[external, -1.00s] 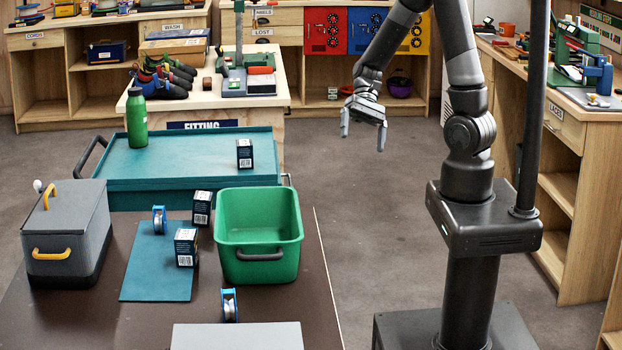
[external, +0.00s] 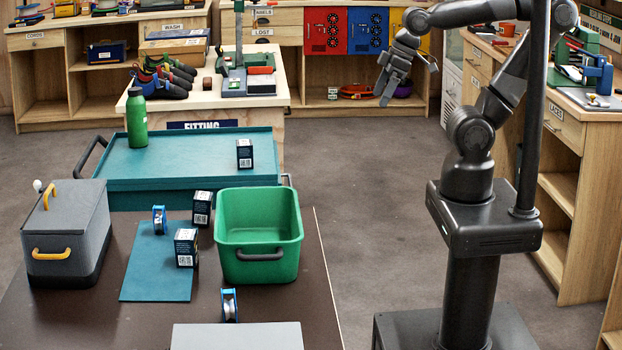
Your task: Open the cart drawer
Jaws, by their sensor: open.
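The teal cart (external: 190,158) stands behind the brown table, left of my arm. A green bottle (external: 137,120) and a small dark box (external: 244,153) stand on its top. A black handle (external: 90,157) shows at its left end, and a bit of another handle (external: 287,180) shows at its right end. I cannot make out the drawer; the table's things hide much of the cart's lower part. My gripper (external: 410,85) is open and empty, raised over the floor to the right of the cart and well apart from it.
On the brown table (external: 90,310) are a green bin (external: 259,240), a grey cooler (external: 66,235), a blue mat (external: 150,280), small boxes and tape rolls. The wooden fitting bench (external: 200,105) stands behind the cart. Floor (external: 370,200) between table and my base is clear.

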